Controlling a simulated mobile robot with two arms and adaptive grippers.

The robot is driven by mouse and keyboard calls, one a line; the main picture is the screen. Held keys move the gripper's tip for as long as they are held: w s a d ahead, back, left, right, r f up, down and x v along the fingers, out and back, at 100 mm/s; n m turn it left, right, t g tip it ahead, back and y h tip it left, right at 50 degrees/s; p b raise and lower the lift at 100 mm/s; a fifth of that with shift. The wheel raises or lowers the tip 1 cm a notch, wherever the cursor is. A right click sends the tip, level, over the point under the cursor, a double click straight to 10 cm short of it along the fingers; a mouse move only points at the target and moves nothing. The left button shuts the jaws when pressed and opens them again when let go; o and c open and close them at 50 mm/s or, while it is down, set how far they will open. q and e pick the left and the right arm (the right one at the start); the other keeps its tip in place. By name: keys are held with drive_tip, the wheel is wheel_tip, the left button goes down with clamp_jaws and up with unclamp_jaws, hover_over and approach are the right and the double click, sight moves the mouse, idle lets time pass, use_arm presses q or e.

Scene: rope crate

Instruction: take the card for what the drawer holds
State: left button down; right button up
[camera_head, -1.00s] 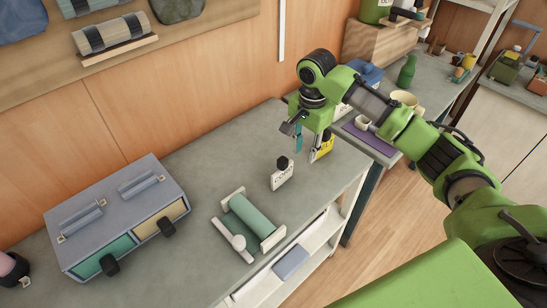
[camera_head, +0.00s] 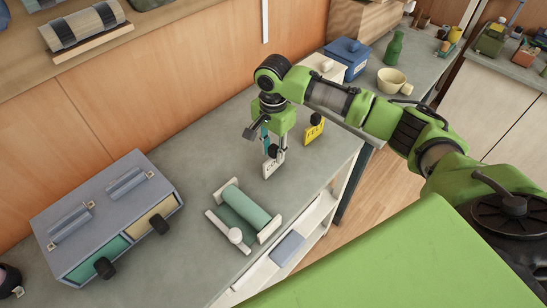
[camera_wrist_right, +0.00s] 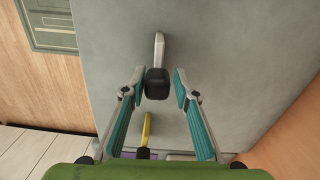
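A white card (camera_head: 273,164) with dark lettering, partly hidden, stands upright on the grey bench, with a black knob on top. A yellow card (camera_head: 314,131) with a black knob stands behind it to the right; its lettering starts "FEL". My right gripper (camera_head: 269,143) is over the white card. In the right wrist view its teal-padded fingers (camera_wrist_right: 157,88) are open on either side of the white card's black knob (camera_wrist_right: 157,82), with gaps visible on both sides. The grey drawer box (camera_head: 101,203) has a green and a cream drawer front, both shut. My left gripper is out of view.
A green roller in a white stand (camera_head: 245,211) lies between the drawer box and the cards. A shelf (camera_head: 300,243) lies below the bench's front edge. A blue bin (camera_head: 347,57), green bottle (camera_head: 394,47) and cream cup (camera_head: 392,80) stand farther right.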

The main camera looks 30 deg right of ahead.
sight(274, 170)
drive_tip(key=f, duration=0.4)
drive_tip(key=shift+s+f+p, duration=0.15)
drive_tip(key=shift+s+p, duration=0.05)
drive_tip(key=shift+p, duration=0.1)
clamp_jaws()
